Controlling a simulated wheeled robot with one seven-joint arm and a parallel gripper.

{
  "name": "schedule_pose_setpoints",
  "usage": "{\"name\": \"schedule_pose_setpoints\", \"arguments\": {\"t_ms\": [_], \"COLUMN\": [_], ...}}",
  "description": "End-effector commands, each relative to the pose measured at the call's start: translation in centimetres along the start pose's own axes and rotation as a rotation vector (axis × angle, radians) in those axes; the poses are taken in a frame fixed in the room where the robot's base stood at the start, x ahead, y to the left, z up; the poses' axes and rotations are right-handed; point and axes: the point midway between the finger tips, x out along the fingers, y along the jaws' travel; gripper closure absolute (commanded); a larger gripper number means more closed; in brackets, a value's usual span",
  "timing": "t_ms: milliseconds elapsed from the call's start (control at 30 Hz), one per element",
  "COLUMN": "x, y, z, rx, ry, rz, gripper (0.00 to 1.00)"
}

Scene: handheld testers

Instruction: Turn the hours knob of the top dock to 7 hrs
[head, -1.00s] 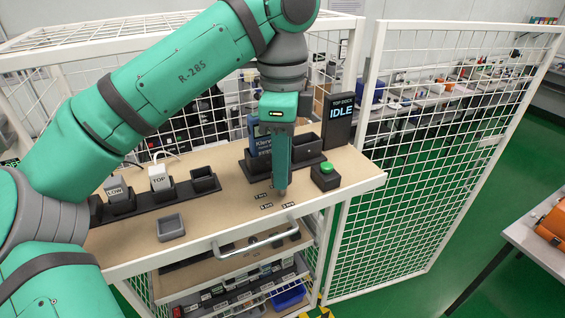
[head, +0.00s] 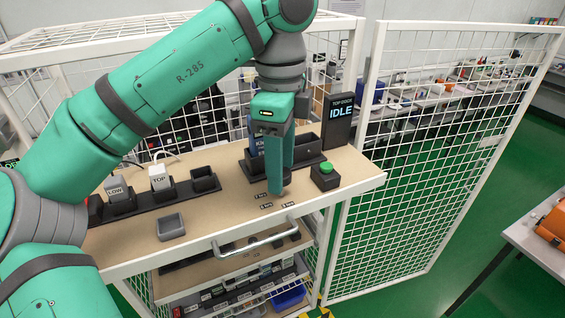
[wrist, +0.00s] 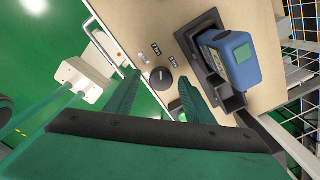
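The dark round hours knob (wrist: 161,78) shows in the wrist view with a short pale mark on its face. Small printed labels (wrist: 150,52) lie beside it; I cannot read them well enough to tell which one the mark faces. My gripper (wrist: 158,76) is open, one finger on each side of the knob in that view, with no clear contact. In the head view my gripper (head: 276,190) points down over the bench near the labels (head: 266,206) and hides the knob. The top dock display (head: 340,112) reads IDLE. A blue tester (wrist: 232,60) sits in the dock (wrist: 204,32).
A green button (head: 326,167) on a dark box stands right of my gripper. Plugs marked LOW (head: 116,188) and TOP (head: 159,177) stand in a dark rack at left. A small grey tray (head: 171,227) lies nearby. A metal handle (head: 256,243) runs along the front edge.

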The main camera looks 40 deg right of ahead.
Motion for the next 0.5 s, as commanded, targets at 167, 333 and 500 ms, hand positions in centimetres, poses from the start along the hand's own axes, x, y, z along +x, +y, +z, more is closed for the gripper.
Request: {"name": "schedule_pose_setpoints", "arguments": {"t_ms": [167, 333, 500], "x": [0.0, -0.2, -2.0], "y": [-0.1, -0.1, -0.1], "z": [-0.2, -0.3, -0.3], "rx": [0.004, 0.005, 0.003], "ry": [0.0, -0.001, -0.003], "rz": [0.001, 0.001, 0.0], "gripper": [0.52, 0.52, 0.52]}}
